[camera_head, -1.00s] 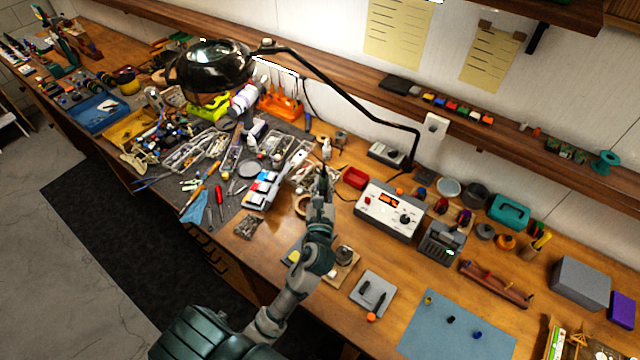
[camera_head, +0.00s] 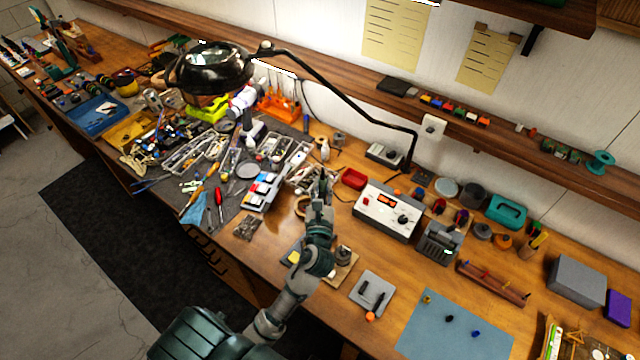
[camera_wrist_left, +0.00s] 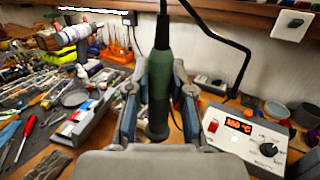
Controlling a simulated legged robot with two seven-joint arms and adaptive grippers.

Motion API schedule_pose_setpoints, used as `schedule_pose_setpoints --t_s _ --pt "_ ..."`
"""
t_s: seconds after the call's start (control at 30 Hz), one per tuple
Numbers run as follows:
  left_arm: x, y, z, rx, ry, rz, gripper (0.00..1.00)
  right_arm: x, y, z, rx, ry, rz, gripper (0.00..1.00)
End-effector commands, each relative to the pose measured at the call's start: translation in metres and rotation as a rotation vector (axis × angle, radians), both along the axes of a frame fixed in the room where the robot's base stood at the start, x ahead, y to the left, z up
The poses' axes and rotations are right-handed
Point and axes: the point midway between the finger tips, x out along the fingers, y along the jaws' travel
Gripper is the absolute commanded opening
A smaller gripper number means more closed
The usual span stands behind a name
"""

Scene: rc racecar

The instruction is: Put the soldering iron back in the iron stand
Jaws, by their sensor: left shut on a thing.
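My left gripper (camera_head: 321,195) is over the middle of the workbench, in front of the wall. In the left wrist view its fingers (camera_wrist_left: 158,105) are shut on the soldering iron (camera_wrist_left: 159,75), around its dark green handle. The iron is upright in that view, with a black end at the top and a dark end below between the fingers. Its tip does not show clearly. I cannot identify the iron stand for certain. A board with a dark round piece (camera_head: 343,256) and a yellow pad lies partly hidden behind my left arm. My right gripper is not in view.
Grey organisers (camera_head: 278,180) and tools crowd the left. A black lamp arm (camera_head: 350,90) arches above. A blue mat (camera_head: 455,330) lies front right.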

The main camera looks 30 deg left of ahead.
Motion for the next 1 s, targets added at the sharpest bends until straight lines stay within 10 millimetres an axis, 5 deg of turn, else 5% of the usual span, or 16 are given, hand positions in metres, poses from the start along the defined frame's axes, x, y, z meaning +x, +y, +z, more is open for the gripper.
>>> schedule_pose_setpoints --t_s 0.27,0.7,1.0 --pt "0.000 0.003 -0.001 -0.001 0.000 0.001 0.00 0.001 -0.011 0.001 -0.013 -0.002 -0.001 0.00" --pt "0.000 0.001 -0.001 0.001 0.000 0.000 0.00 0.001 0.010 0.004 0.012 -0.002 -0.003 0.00" --pt "0.000 0.004 -0.003 0.000 0.000 0.000 0.00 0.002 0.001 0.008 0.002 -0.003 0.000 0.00"
